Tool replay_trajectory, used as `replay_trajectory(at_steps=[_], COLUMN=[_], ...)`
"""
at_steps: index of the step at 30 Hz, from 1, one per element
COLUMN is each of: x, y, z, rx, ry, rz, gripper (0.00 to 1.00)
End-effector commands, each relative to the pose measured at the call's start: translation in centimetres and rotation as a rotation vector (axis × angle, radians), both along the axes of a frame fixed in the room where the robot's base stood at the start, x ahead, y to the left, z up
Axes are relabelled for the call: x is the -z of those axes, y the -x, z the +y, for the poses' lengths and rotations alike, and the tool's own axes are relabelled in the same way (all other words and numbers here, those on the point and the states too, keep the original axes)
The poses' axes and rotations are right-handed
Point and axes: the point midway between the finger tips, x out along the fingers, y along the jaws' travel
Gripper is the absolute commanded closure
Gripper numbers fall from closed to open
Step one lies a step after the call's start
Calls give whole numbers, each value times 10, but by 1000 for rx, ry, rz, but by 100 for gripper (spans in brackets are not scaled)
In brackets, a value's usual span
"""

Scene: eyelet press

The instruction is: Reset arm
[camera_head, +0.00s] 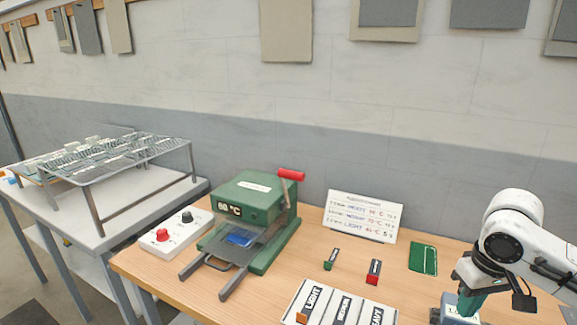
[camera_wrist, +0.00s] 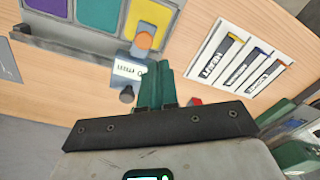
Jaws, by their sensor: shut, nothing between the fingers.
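My gripper (camera_head: 470,300) is at the lower right of the head view, low over the front right part of the wooden table. Its green fingers also show in the wrist view (camera_wrist: 157,84), close together with nothing seen between them. A small pale blue-grey device (camera_head: 458,312) is by the fingertips. In the wrist view this device (camera_wrist: 129,71) has a white label, an orange knob and a dark knob, just left of the fingers. I cannot tell whether the fingers touch it. The green press (camera_head: 250,200) stands at the table's left, with a blue piece (camera_head: 241,238) in its front.
A control box (camera_head: 172,235) with red and black knobs stands left of the press. A labelled board (camera_head: 338,305), a settings sign (camera_head: 361,217), two small blocks and a green card (camera_head: 423,258) are on the table. A wire rack (camera_head: 110,160) stands on the left table.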

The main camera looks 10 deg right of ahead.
Motion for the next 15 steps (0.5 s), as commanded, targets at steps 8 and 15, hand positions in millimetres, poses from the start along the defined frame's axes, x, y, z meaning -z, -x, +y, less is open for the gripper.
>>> replay_trajectory(at_steps=[8,15], x=[-13,-10], y=[-52,-55], z=[133,209], rx=[-183,-209], ry=[-195,-341], rz=[-257,-424], gripper=[100,100])
